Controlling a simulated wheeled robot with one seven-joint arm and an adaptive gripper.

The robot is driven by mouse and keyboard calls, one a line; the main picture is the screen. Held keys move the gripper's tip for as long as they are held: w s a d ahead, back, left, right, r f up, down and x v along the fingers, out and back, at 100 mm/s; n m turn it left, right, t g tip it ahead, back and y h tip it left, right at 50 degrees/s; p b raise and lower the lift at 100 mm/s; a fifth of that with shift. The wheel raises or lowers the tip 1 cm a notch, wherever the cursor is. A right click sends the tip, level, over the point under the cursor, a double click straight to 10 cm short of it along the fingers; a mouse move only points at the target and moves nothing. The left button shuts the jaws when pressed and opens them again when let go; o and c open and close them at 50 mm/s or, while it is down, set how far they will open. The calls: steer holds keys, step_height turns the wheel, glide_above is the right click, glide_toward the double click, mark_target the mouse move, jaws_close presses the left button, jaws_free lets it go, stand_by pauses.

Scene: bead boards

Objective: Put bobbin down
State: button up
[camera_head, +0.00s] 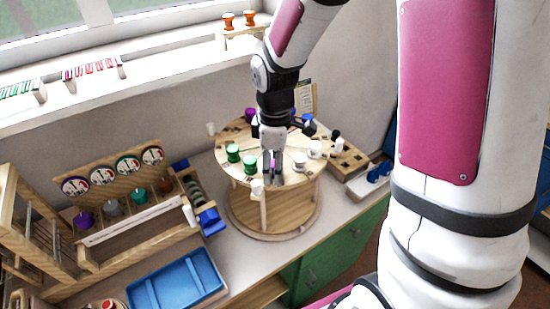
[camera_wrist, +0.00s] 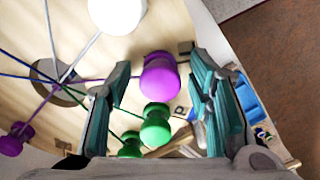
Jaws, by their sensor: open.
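My gripper (camera_head: 272,172) is over the near part of the round wooden table top (camera_head: 232,137), with its fingers pointing down. In the wrist view my gripper (camera_wrist: 160,68) is open, with one teal finger on each side of a purple bobbin (camera_wrist: 160,78). A gap shows on both sides of that bobbin, and a cord runs from it to the disc's centre. A green bobbin (camera_wrist: 156,128) is close by it, with another green bobbin (camera_wrist: 131,146) beyond. In the head view the two green bobbins (camera_head: 250,164) stand left of my gripper.
White bobbins (camera_head: 300,161) stand just right of my gripper; a white bobbin (camera_wrist: 115,14) and another purple one (camera_wrist: 14,140) show in the wrist view. A blue tray (camera_head: 178,287) and a wooden rack (camera_head: 112,205) are at left.

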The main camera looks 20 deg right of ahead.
step_height(320, 180, up, 12)
steer(key=s+r+m+t, duration=0.2)
steer(key=s+r+m, duration=0.2)
steer(key=s+m, duration=0.2)
steer(key=s+r+m+t, duration=0.3)
steer(key=s+m, duration=0.3)
steer(key=s, duration=0.3)
steer(key=shift+s+r+t+b, duration=0.35)
steer(key=shift+r+b, duration=0.1)
steer(key=shift+r, duration=0.35)
